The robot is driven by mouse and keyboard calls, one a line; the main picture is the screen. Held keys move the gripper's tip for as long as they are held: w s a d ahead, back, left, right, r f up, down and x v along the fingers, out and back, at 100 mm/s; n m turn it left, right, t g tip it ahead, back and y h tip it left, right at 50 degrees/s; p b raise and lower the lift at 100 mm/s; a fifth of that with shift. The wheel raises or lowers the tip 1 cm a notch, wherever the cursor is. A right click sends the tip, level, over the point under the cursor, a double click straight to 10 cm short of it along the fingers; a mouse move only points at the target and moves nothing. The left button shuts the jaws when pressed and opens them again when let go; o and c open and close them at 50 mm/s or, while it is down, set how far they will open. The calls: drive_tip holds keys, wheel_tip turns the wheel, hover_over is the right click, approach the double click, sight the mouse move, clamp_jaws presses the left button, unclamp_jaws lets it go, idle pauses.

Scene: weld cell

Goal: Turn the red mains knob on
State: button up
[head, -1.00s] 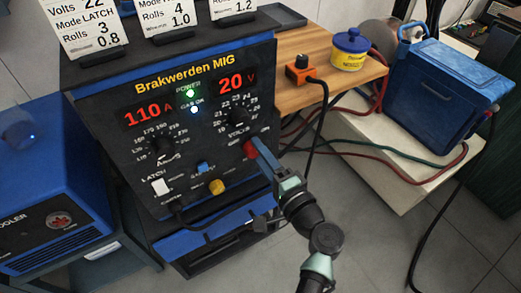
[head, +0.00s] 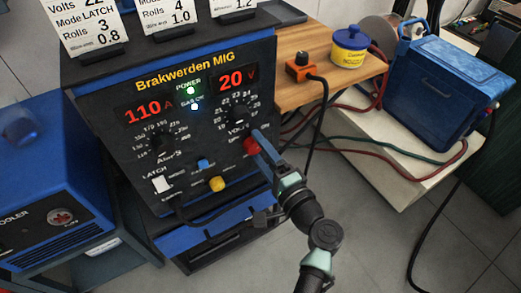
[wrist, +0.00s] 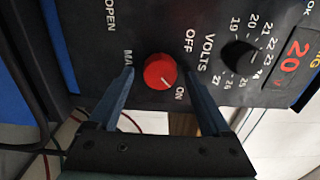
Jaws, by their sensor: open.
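The red mains knob (wrist: 160,71) is on the front panel of the black and blue MIG welder, and it also shows at the panel's lower right in the head view (head: 250,146). In the wrist view its white mark points to the lower right, towards the word ON. My gripper (wrist: 160,74) is open, with one blue finger on each side of the knob and gaps between fingers and knob. In the head view my gripper (head: 256,142) is at the knob, and one finger partly covers it. The MAINS label is partly hidden by a finger.
The welder's displays (head: 238,79) read 110 A and 20 V, and the power lamp (head: 191,91) glows green. A volts dial (wrist: 240,55) is close to the knob. A yellow knob (head: 216,184) and cables are below. A wooden shelf (head: 300,93) stands right.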

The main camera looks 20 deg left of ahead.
drive_tip(key=p+v, duration=0.2)
drive_tip(key=v, duration=1.1)
